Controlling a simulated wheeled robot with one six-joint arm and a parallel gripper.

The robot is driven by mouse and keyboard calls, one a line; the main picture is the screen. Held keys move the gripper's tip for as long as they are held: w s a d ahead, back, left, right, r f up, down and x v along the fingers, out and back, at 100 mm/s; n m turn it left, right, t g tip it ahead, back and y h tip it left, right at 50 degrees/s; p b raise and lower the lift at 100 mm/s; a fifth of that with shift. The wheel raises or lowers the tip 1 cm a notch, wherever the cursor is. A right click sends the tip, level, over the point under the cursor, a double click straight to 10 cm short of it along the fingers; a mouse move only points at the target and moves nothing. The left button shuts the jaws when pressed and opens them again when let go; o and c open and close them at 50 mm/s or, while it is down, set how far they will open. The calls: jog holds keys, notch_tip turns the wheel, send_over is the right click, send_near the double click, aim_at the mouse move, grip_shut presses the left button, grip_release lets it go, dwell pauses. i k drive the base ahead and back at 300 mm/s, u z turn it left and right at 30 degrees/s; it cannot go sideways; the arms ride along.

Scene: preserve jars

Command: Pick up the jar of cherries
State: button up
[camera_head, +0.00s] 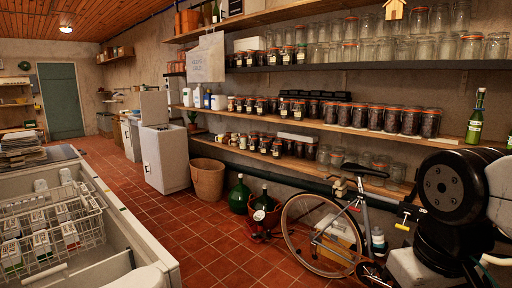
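Several jars of dark preserves with orange-red lids (410,122) stand in a row on the middle wall shelf at the right. More dark jars, some with pale labels (284,108), stand further left on that shelf. Other filled jars (265,145) stand on the shelf below. The labels are too small to read, so I cannot tell which jar holds cherries. My arm shows at the right edge, in front of the shelves, and hides part of them. My gripper is not in view.
A bicycle (285,228) leans below the shelves at the right. Green demijohns (239,197) and a woven basket (207,180) stand on the floor. An open chest freezer (118,228) with wire baskets fills the left front. The tiled floor between is clear.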

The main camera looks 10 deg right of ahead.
aim_at(243, 146)
jog(key=z, duration=0.4)
jog(key=i, duration=2.55)
jog(key=u, duration=1.45)
jog(key=i, duration=5.2)
jog(key=z, duration=0.4)
